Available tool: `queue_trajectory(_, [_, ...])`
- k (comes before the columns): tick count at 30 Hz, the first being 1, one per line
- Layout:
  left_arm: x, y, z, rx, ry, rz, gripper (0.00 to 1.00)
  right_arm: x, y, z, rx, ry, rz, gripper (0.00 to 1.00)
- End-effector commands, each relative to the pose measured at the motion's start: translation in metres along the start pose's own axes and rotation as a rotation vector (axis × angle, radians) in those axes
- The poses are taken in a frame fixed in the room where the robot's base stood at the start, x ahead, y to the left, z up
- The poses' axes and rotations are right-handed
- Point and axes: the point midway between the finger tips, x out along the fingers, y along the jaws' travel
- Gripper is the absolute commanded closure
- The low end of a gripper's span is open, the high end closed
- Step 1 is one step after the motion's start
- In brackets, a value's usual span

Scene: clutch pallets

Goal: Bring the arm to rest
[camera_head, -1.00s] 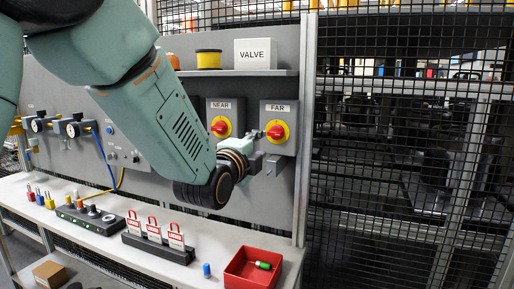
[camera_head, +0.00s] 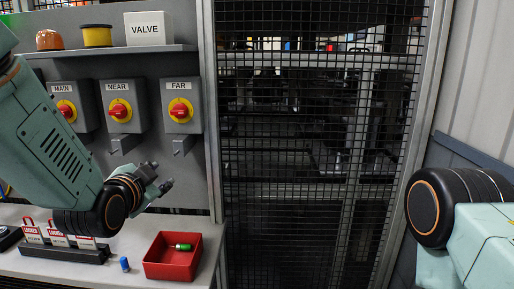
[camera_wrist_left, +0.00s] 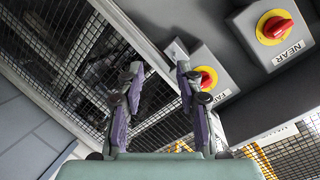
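My left arm (camera_head: 50,145) comes in from the left. Its gripper (camera_head: 162,180) is in front of the panel, below the FAR switch (camera_head: 180,111) and apart from it. In the left wrist view the two fingers of the left gripper (camera_wrist_left: 158,72) are spread with nothing between them. Beyond them show the FAR switch (camera_wrist_left: 207,78) and the NEAR switch (camera_wrist_left: 277,27). Part of my right arm (camera_head: 440,210) shows at the right edge; its gripper is out of view.
A red tray (camera_head: 170,269) with a green item (camera_head: 183,247) stands on the white bench, beside a blue item (camera_head: 125,264). Red-and-white padlocks (camera_head: 57,233) stand in a black rack (camera_head: 62,253). A mesh fence (camera_head: 290,210) is right of the panel.

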Motion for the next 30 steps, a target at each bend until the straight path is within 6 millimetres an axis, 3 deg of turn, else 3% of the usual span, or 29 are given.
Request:
queue_trajectory(1, [0.0,0.03,0.032,-0.09,-0.057,0.049,0.64,0.009,0.0,0.0,0.0,0.0,0.0,0.73])
queue_trajectory(3, [-0.004,0.062,0.066,-0.204,-0.133,0.1,0.64,0.015,0.0,0.0,0.0,0.0,0.0,0.73])
queue_trajectory(8, [-0.022,0.135,0.141,-0.422,-0.319,0.191,0.64,0.03,0.0,0.0,0.0,-0.001,0.0,0.73])
queue_trajectory(14, [-0.066,0.222,0.23,-0.623,-0.575,0.27,0.64,0.049,0.0,0.0,0.0,0.0,0.0,0.73])
queue_trajectory(20, [-0.131,0.302,0.311,-0.74,-0.845,0.329,0.64,0.07,0.001,0.0,0.0,-0.001,0.0,0.73])
queue_trajectory(24, [-0.186,0.353,0.362,-0.749,-1.024,0.382,0.64,0.087,0.001,0.0,0.0,-0.001,0.0,0.73])
queue_trajectory(30, [-0.25,0.403,0.41,-0.724,-1.2,0.45,0.64,0.105,0.001,0.0,0.0,0.0,0.0,0.73])
